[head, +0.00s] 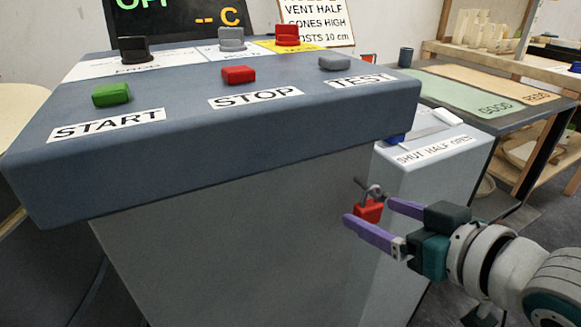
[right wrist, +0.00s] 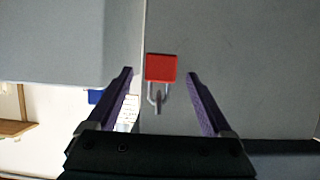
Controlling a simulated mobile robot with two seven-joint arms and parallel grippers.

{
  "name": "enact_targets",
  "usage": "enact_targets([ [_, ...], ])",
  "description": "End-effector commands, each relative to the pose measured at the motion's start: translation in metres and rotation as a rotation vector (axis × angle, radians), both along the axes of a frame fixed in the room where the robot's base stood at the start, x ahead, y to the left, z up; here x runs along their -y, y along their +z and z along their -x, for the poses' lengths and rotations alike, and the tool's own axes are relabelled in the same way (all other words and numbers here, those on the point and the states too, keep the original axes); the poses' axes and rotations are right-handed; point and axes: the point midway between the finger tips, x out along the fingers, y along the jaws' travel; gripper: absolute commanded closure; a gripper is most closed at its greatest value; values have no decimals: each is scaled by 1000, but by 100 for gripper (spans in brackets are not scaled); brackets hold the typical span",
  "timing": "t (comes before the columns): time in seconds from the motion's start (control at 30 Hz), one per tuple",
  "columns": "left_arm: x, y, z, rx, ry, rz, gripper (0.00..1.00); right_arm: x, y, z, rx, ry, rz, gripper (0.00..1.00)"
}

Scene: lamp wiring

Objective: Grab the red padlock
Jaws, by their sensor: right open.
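The red padlock (head: 368,211) hangs by its grey shackle at the right side of the grey console (head: 250,250), below the console's top. In the right wrist view the padlock (right wrist: 161,68) shows as a red block with its shackle toward the gripper's base. My right gripper (head: 372,213) is open, with its purple fingers on either side of the padlock. In the right wrist view the fingertips (right wrist: 160,74) stand apart from the padlock, with a gap on both sides. My left gripper is in neither view.
The console top carries green (head: 111,95), red (head: 239,75) and grey (head: 334,63) buttons. A light grey box (head: 440,180) labelled "SHUT HALF" stands behind the gripper. A table with green and orange mats (head: 460,92) is at the right.

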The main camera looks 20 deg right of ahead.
Motion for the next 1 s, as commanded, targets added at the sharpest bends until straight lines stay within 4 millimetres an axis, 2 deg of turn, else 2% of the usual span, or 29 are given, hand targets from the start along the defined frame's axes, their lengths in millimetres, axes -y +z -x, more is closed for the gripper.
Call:
enact_targets([
  [0.03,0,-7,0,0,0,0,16,-2,-6,-8,2,0,0,15],
  [0.2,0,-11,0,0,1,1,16,-2,-10,-22,0,0,1,15],
  [0.43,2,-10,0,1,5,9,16,-2,-10,-22,-1,1,1,15],
  [1.0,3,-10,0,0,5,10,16,-2,-10,-22,-1,1,1,79],
])
